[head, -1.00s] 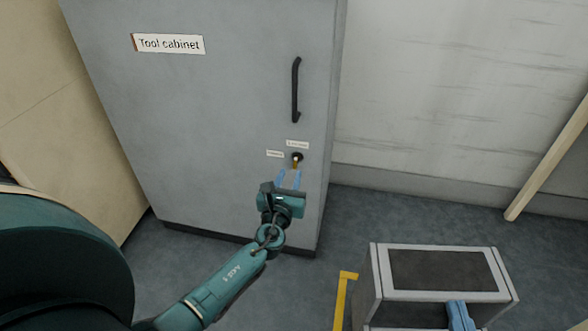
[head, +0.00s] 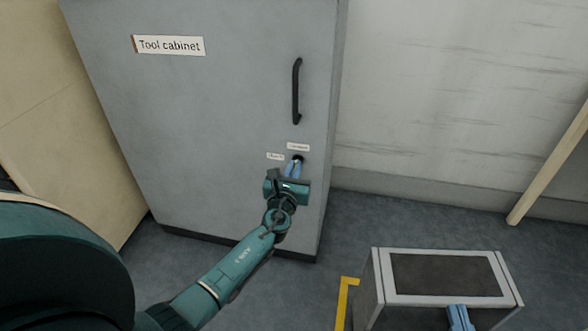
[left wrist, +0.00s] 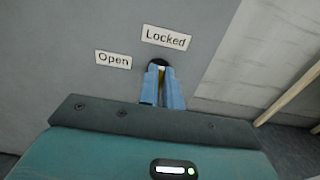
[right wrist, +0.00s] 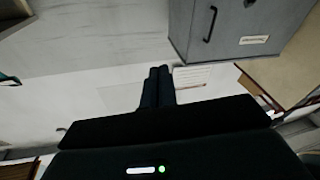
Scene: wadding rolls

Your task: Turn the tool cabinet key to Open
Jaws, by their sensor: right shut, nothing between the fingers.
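The grey tool cabinet (head: 215,110) stands upright in the head view. Its round black lock (left wrist: 158,63) is low on the door, with the "Locked" label (left wrist: 166,38) above it and the "Open" label (left wrist: 113,59) to its left. The brass key (left wrist: 161,73) is in the lock, mostly hidden by my left gripper. My left gripper (head: 294,164) is at the lock, its blue fingers close together on either side of the key, seemingly touching it. Which label the key points to is hard to tell. My right gripper (right wrist: 158,70) is shut and empty, away from the cabinet.
A black door handle (head: 296,91) stands above the lock. A grey box-like unit with a dark top (head: 446,274) is at lower right, close to my right gripper. A wooden bar (head: 548,167) leans on the right wall. Floor between cabinet and unit is clear.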

